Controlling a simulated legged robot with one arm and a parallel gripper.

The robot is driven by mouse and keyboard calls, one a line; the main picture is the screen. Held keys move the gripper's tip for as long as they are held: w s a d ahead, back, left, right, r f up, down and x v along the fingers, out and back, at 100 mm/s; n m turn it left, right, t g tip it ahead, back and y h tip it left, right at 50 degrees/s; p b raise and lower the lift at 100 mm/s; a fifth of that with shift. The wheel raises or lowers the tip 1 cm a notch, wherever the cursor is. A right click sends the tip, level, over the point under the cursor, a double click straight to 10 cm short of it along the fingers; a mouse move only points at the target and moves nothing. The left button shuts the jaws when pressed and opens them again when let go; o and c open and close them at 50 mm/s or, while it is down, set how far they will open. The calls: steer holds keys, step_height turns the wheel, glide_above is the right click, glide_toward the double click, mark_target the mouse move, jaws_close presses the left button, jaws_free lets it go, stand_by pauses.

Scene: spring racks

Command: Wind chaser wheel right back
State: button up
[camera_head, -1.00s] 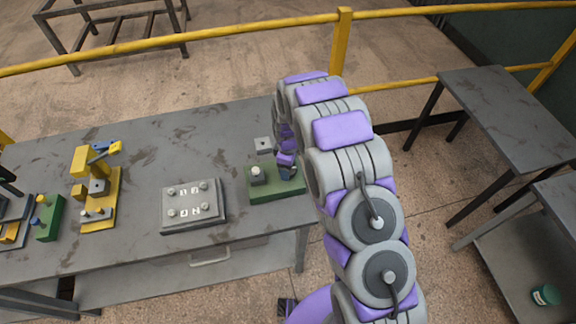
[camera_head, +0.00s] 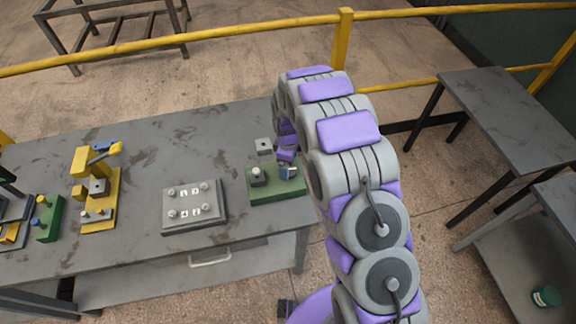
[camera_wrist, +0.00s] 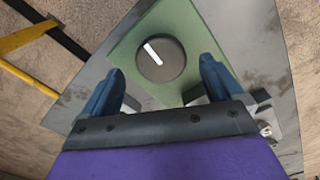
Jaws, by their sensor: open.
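A round black wheel (camera_wrist: 162,58) with a white bar across its top sits on a green base (camera_wrist: 140,30) in the wrist view. My gripper (camera_wrist: 163,68) is open. Its two blue fingers stand apart at the lower left and lower right of the wheel, with the wheel between and just beyond their tips, and contact cannot be told. In the head view the green base (camera_head: 272,196) is at the table's right end, with my gripper (camera_head: 289,172) over its right part, largely hiding the wheel.
A grey panel with several knobs (camera_head: 194,222) lies left of the green base. A small grey block (camera_head: 263,146) is behind the base. A yellow fixture (camera_head: 100,200) and another green block (camera_head: 48,218) stand further left. Bare tabletop (camera_head: 135,165) lies between.

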step_height(320, 180, up, 15)
steer(key=shift+f, duration=0.2)
stand_by(0.5)
steer(key=s+d+r+m+b, duration=0.1)
steer(key=s+d+r+m, duration=0.25)
steer(key=s, duration=0.25)
steer(key=s+d+r+m+g+b, duration=0.1)
steer(key=s+d+r+m, duration=0.1)
steer(key=s+d, duration=0.3)
steer(key=s+d+r+m+b, duration=0.2)
steer(key=s+d+r, duration=0.1)
steer(key=s, duration=0.5)
steer(key=s+d+f+m+b, duration=0.1)
steer(key=s+d+m, duration=0.1)
steer(key=s, duration=0.8)
steer(key=s+d+f+m+b, duration=0.1)
steer(key=s+m, duration=0.4)
steer(key=s, duration=0.5)
steer(key=shift+s+d+g+b, duration=0.4)
steer(key=shift+d+b, duration=0.05)
steer(key=shift+d, duration=0.65)
